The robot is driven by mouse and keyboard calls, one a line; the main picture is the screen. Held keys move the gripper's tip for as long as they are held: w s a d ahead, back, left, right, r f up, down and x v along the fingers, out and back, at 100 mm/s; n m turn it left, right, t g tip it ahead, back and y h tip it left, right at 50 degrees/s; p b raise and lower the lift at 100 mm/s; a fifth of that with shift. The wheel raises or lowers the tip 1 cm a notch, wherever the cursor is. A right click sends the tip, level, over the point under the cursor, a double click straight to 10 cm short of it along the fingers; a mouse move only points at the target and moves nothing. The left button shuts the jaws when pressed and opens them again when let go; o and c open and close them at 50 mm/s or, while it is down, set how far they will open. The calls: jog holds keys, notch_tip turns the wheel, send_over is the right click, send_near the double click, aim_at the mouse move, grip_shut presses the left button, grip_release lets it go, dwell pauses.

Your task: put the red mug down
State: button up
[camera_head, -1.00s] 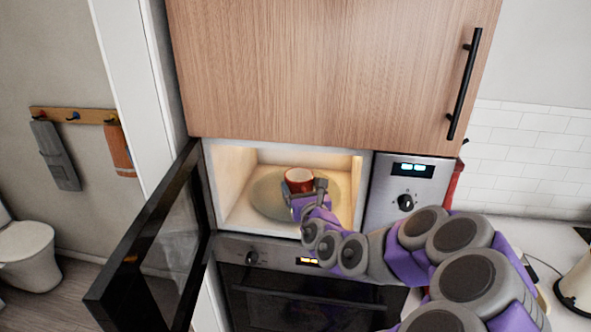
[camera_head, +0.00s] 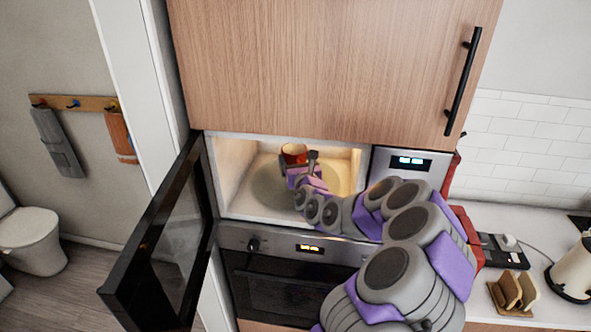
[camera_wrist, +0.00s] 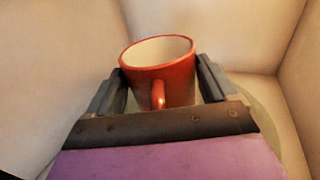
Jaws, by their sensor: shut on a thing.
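The red mug (camera_head: 294,153) is inside the open, lit microwave (camera_head: 222,205), toward its back. In the wrist view the mug (camera_wrist: 172,80) is upright, with its white inside showing and its handle toward me. My gripper (camera_wrist: 158,84) has a finger on each side of the mug and is shut on it. In the head view my gripper (camera_head: 304,168) reaches into the microwave just in front of the mug. The turntable (camera_head: 268,190) shows below. I cannot tell whether the mug's base touches it.
The microwave door (camera_head: 165,235) stands open at the left. The control panel (camera_head: 407,178) is right of the opening, with an oven (camera_head: 290,290) below and a wooden cabinet (camera_head: 330,70) above. Free room shows on the turntable's front and right.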

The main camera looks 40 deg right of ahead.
jog(key=shift+w+d, duration=0.15)
jog(key=shift+d, duration=0.15)
jog(key=f, duration=0.2)
jog(key=d+f, duration=0.1)
jog(key=shift+d+f, duration=0.15)
jog(key=shift+f, duration=0.3)
jog(key=shift+a, duration=0.7)
jog(key=o, duration=1)
jog(key=shift+o, duration=0.4)
jog(key=shift+d, duration=0.5)
jog(key=v, duration=0.7)
jog(key=shift+a, duration=0.4)
jog(key=b, duration=0.2)
jog(key=s+b, duration=0.1)
jog(key=b, duration=0.1)
jog(key=shift+d+f+b, duration=0.1)
jog(key=shift+f+b, duration=0.05)
jog(key=shift+b, duration=0.25)
jog(key=s+a+b, duration=0.1)
jog(key=b, duration=0.4)
jog(key=shift+s+a, duration=0.1)
jog(key=shift+s, duration=0.05)
jog(key=shift+r+b+v, duration=0.25)
jog(key=shift+b+v, duration=0.9)
jog(key=shift+b, duration=0.15)
